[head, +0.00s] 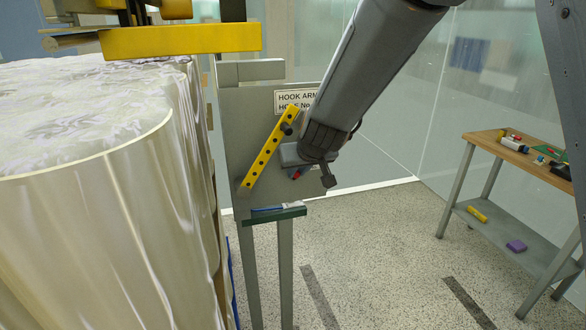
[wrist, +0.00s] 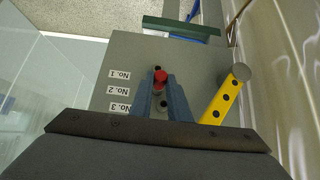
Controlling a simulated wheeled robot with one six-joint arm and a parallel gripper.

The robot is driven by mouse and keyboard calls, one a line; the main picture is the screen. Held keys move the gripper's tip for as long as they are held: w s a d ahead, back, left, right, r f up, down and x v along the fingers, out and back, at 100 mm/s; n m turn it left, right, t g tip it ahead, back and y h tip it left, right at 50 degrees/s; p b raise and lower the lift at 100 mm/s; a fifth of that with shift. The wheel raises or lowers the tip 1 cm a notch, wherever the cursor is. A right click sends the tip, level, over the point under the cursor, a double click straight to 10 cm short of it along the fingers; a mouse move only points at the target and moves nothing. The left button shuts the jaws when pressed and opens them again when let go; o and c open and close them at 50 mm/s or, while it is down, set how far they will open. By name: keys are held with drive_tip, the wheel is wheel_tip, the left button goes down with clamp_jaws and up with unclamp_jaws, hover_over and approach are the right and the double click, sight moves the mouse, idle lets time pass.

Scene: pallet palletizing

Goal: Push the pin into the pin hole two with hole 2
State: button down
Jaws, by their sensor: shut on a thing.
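My gripper (wrist: 161,80) is shut on a red pin (wrist: 160,76), whose head shows between the two blue-grey fingertips. In the head view my gripper (head: 297,160) is close to the grey panel, with a bit of red below it. In the wrist view the panel (wrist: 130,55) carries labels No. 1 (wrist: 119,75), No. 2 (wrist: 118,90) and No. 3 (wrist: 119,106), upside down. One dark hole shows just beyond the pin and another between the fingers. The pin's tip is hidden, so I cannot tell whether it is in hole two.
A yellow hook arm (head: 269,147) with several holes slants beside my gripper. A green ledge (head: 274,215) with a blue item is below. A large wrapped load (head: 95,225) stands left. A wooden-topped table (head: 510,150) stands right, with open floor between.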

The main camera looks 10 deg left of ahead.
drive_tip(key=shift+w+a, duration=0.1)
drive_tip(key=shift+w, duration=0.1)
idle(0.7)
drive_tip(key=c, duration=1.6)
unclamp_jaws()
drive_tip(key=p+v, duration=0.3)
drive_tip(key=v, duration=0.5)
drive_tip(key=s+d+f+m+g+h+b, duration=0.1)
drive_tip(key=s+d+f+g+b, duration=0.1)
drive_tip(key=s+d+f, duration=0.3)
drive_tip(key=s+d+f+m+g+h+b, duration=0.1)
drive_tip(key=s+d+f, duration=0.4)
drive_tip(key=d, duration=0.9)
drive_tip(key=s+d+f+m+g+h+b, duration=0.1)
drive_tip(key=s+d+f+m+g+b, duration=0.2)
drive_tip(key=s+d, duration=0.6)
drive_tip(key=shift+s+d+f+h, duration=0.15)
drive_tip(key=shift+s+f, duration=0.15)
drive_tip(key=shift+f, duration=0.25)
drive_tip(key=shift+s+f+h, duration=0.15)
drive_tip(key=shift+s+f, duration=0.2)
drive_tip(key=shift+f, duration=0.2)
